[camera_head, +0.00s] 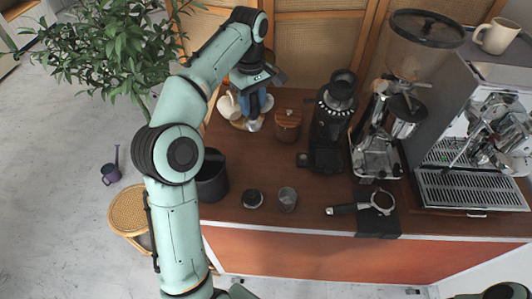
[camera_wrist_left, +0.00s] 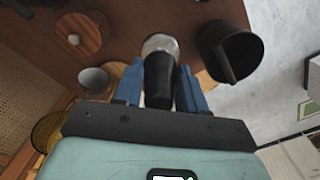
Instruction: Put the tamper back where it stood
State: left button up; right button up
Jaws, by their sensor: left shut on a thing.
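The tamper (camera_wrist_left: 159,78) has a black handle and a shiny metal base. It sits between the blue fingers of my left gripper (camera_wrist_left: 160,70), which are shut on its handle. In the head view the left gripper (camera_head: 253,103) is at the back left of the counter, pointing down. The tamper's metal base (camera_head: 254,125) shows below the fingers, by the edge of a round wooden board (camera_head: 237,124). I cannot tell whether the base touches the surface. My right gripper is not in view.
White cups (camera_head: 227,105) stand close left of the gripper. A wooden canister (camera_head: 287,125) and a black grinder (camera_head: 333,120) are to the right. A black bin (camera_head: 212,180) is at the left edge. A dark disc (camera_head: 253,199), metal cup (camera_head: 287,198) and portafilter (camera_head: 368,204) lie in front.

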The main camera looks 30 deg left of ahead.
pick_arm(q)
jog(key=shift+s+f, duration=0.1)
jog(key=shift+f, duration=0.3)
jog(key=f+b, duration=0.1)
jog(key=f, duration=0.5)
jog(key=f+b, duration=0.1)
jog(key=f, duration=0.5)
jog(key=f+b, duration=0.1)
jog(key=f, duration=0.6)
jog(key=shift+s, duration=0.25)
jog(key=shift+w, duration=0.1)
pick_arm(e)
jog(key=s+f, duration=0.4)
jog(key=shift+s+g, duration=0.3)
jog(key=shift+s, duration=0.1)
